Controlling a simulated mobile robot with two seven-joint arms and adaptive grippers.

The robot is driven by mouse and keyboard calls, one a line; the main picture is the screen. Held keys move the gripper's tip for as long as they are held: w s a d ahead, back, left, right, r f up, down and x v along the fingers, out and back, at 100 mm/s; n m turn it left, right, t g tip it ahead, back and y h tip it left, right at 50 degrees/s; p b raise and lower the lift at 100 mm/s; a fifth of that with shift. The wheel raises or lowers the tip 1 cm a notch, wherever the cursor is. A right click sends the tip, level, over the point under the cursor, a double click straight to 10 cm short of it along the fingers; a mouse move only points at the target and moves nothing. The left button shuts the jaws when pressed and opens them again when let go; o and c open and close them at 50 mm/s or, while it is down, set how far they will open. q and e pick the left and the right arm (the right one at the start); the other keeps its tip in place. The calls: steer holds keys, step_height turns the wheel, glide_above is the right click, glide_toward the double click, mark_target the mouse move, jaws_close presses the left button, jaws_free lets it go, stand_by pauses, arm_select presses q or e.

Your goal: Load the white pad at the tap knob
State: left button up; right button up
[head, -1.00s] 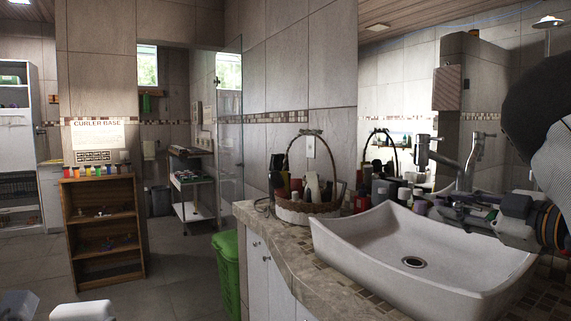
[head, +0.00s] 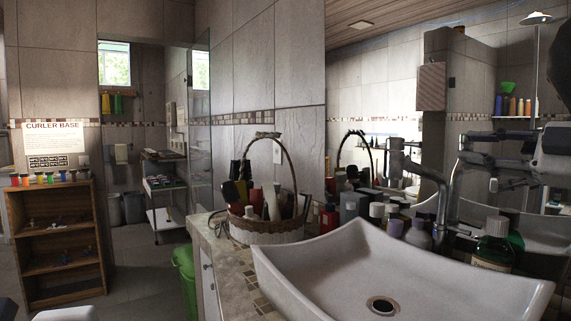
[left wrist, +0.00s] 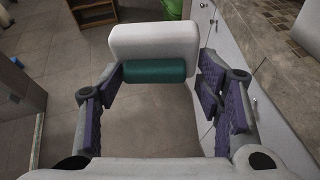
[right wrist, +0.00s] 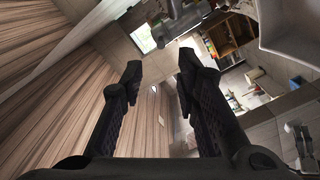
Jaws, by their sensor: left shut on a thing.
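The white pad (left wrist: 154,47) is a rounded block with a dark green cylinder (left wrist: 155,71) along its near side. In the left wrist view it sits at the purple-lined fingers of my left gripper (left wrist: 158,76), which is shut on it, above the floor. The grey metal tap (head: 436,180) stands behind the white basin; I cannot clearly make out its knob. My right gripper (head: 468,150) is raised behind and right of the tap in the head view. In the right wrist view its dark fingers (right wrist: 160,68) are apart with nothing between them; the tap (right wrist: 178,24) shows beyond.
The white basin (head: 300,264) fills the counter's front. A wicker basket (head: 262,232) of bottles stands left of it. Small bottles and a green bottle (head: 492,246) crowd behind the basin. A green bin (head: 183,270) and wooden shelf (head: 60,245) stand left, with open floor between.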

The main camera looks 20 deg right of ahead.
mark_target(418, 145)
steer(key=x, duration=1.1)
steer(key=shift+w+a, duration=0.25)
steer(key=shift+w, duration=0.05)
jaws_close()
